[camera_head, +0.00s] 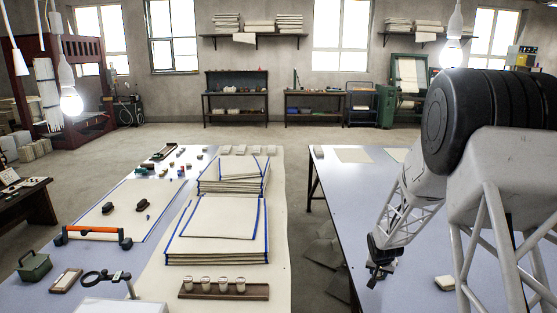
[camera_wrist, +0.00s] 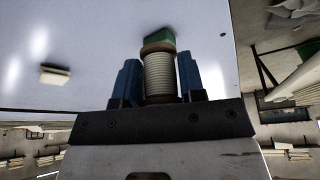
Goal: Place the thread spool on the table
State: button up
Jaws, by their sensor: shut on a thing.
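The thread spool (camera_wrist: 158,77), wound with pale thread between brown ends, stands out between the two blue fingers of my gripper (camera_wrist: 159,82) in the wrist view. The gripper is shut on it. A green piece (camera_wrist: 160,40) shows just past the spool's far end; I cannot tell whether it is part of the spool. In the head view my gripper (camera_head: 378,270) is low over the right-hand pale table (camera_head: 345,185), near its left edge. The spool is too small and dark to make out there. I cannot tell whether it touches the table.
A small pale block (camera_head: 445,283) lies on the right table, to the right of my gripper; it also shows in the wrist view (camera_wrist: 54,75). The table around is mostly clear. A gap of floor separates it from the left table with paper stacks (camera_head: 215,217) and a jar tray (camera_head: 224,290).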

jog(key=w+a+r, duration=0.1)
jog(key=w+a, duration=0.5)
jog(key=a, duration=0.3)
jog(key=w+a+r+n, duration=0.1)
jog(key=w+a, duration=0.5)
jog(key=a, duration=0.3)
jog(key=shift+w+r, duration=0.2)
jog(key=shift+r, duration=0.1)
jog(key=shift+a+y, duration=0.1)
jog(key=shift+y, duration=0.2)
jog(key=s+f+n, duration=0.1)
jog(key=s+f, duration=0.3)
jog(key=f, duration=0.4)
jog(key=s+f+n, duration=0.1)
jog(key=s+f, duration=0.3)
jog(key=f, duration=0.5)
jog(key=s+f+n+y, duration=0.1)
jog(key=s+f, duration=0.3)
jog(key=f, duration=0.5)
jog(key=shift+f+n+t, duration=0.2)
jog(key=shift+n+t, duration=0.1)
jog(key=shift+s, duration=0.1)
